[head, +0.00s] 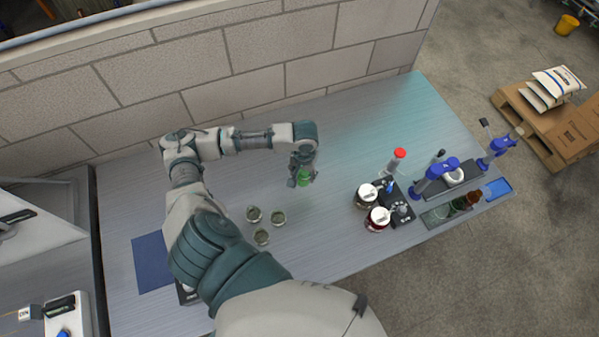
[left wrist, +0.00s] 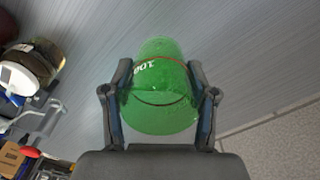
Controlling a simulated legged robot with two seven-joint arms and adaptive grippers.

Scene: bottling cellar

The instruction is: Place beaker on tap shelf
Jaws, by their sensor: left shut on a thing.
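My left gripper (head: 301,166) is shut on a green beaker (head: 304,177) over the middle of the grey counter. In the left wrist view the beaker (left wrist: 160,88) is green and see-through, with white lettering and a thin red line. The two fingers of the gripper (left wrist: 161,88) press on its opposite sides. Blue taps (head: 436,178) stand at the right end of the counter, with a dark shelf or tray (head: 436,217) in front; I cannot tell which surface is the tap shelf. The beaker is apart from the taps. My right gripper is not in view.
Jars with white lids (head: 379,217) and a red-topped item (head: 398,154) stand between the beaker and the taps. A block wall (head: 210,60) runs behind the grey counter (head: 330,245). The counter's back right is clear.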

